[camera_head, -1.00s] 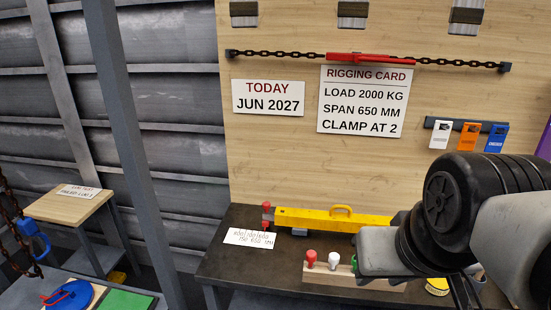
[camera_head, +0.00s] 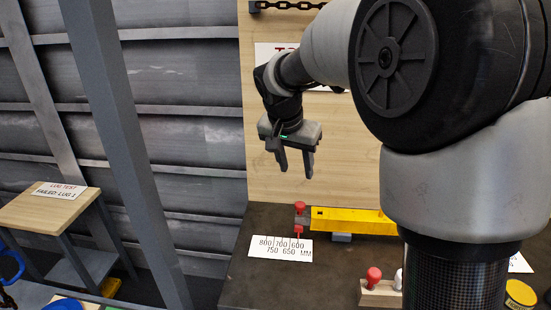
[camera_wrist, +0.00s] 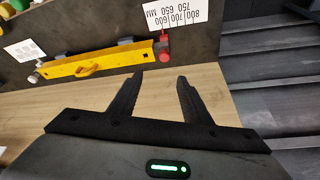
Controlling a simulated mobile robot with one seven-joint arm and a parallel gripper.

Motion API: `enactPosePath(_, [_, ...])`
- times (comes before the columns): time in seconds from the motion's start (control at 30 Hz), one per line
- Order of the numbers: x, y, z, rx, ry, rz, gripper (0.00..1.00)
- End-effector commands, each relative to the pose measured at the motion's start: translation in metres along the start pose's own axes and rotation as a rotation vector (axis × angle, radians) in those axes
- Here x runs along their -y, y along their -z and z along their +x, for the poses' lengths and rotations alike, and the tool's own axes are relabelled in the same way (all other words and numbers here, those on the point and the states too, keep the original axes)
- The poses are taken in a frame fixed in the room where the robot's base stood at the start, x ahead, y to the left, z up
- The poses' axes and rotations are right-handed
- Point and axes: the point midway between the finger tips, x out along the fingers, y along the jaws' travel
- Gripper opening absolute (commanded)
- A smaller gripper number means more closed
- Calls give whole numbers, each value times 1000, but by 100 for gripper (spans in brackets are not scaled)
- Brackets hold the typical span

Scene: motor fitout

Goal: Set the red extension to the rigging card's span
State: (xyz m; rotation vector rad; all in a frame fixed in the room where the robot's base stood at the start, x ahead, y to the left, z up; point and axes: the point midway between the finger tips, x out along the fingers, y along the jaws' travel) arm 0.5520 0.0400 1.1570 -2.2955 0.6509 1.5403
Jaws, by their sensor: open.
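The yellow spreader beam (camera_head: 350,221) lies on the dark bench. The red extension (camera_head: 299,206), with red ends and a grey part, sticks out at its left end. The white span scale (camera_head: 281,248) lies just in front, marked 800, 750, 700, 650, 600 MM; the extension's end is near the 600 side, its exact setting unclear. My gripper (camera_head: 296,174) is open and empty, above the extension. The wrist view shows my gripper (camera_wrist: 161,77) apart from the extension (camera_wrist: 163,40), beam (camera_wrist: 95,62) and scale (camera_wrist: 177,15). The rigging card is hidden behind my arm.
A rack with a red-topped peg (camera_head: 374,275) stands on the bench in front of the beam. A yellow tin (camera_head: 520,293) is at right. The wooden board (camera_head: 330,150) rises behind. A side table (camera_head: 45,208) carries a failed-lug sign. The bench's front left is clear.

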Motion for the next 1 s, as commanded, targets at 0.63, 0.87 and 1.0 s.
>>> enactPosePath(0.63, [13,3,109,2,-18,36,44])
enactPosePath(0.87, [13,3,157,1,-16,36,44])
enactPosePath(1.0, [13,4,179,0,-15,37,44])
